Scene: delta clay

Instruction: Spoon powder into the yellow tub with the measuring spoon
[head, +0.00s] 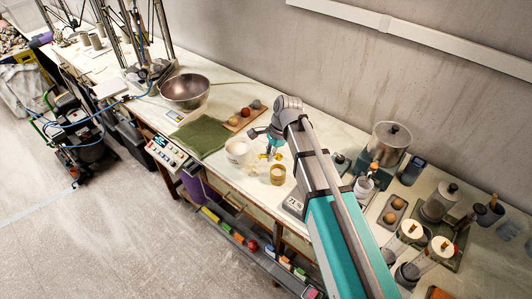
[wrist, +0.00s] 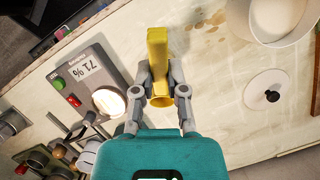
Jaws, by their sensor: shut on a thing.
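My gripper (head: 271,150) is low over the bench, at the far end of my arm. In the wrist view my gripper (wrist: 161,92) is shut on a yellow piece, which I take to be the measuring spoon (wrist: 158,50). Its long flat part points away from my wrist, and a small round end sits between the fingertips. I cannot tell whether the spoon holds powder.
A grey device (wrist: 88,75) reading 71 % lies beside the gripper. A white lid with a black knob (wrist: 260,105) lies on the bench. A green cloth (head: 200,137), a steel bowl (head: 186,91) and a board with balls (head: 240,120) are farther left. Jars crowd the right.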

